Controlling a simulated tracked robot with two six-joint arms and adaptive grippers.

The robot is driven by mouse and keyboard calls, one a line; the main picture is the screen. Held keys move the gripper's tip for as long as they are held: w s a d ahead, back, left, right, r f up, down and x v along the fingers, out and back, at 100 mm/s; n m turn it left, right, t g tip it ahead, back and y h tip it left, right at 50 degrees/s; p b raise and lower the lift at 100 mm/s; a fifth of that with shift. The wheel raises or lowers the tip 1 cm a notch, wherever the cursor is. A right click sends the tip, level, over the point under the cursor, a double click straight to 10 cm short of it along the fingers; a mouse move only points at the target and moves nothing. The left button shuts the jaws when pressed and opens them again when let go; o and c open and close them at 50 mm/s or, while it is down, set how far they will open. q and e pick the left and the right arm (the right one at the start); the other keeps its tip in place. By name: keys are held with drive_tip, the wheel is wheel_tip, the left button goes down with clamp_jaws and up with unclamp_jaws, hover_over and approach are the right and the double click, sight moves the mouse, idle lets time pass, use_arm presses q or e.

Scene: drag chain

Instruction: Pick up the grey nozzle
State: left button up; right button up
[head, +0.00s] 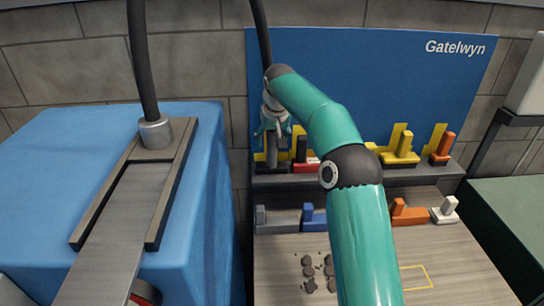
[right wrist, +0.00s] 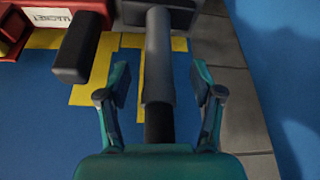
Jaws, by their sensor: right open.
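A grey upright nozzle with a black end (right wrist: 158,65) stands between the two fingers of my right gripper (right wrist: 160,90) in the right wrist view. The fingers are open, with a visible gap on each side of it. In the head view the right gripper (head: 272,128) is at the left end of the upper shelf, above the grey nozzle (head: 272,153), which is partly hidden by the gripper. My left gripper is not in view.
A red piece (head: 305,165) with a black upright stands just right of the nozzle. Yellow (head: 400,155) and orange (head: 441,152) pieces stand further right. Grey (head: 278,222), blue (head: 313,218), orange (head: 408,214) and white (head: 444,212) pieces line the lower row. A blue-covered block (head: 50,150) is at left.

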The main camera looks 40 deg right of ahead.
sight(270, 167)
drive_tip(key=x, duration=0.3)
drive_tip(key=shift+w+d, duration=0.1)
drive_tip(key=shift+d, duration=0.05)
drive_tip(key=shift+c, duration=0.2)
clamp_jaws()
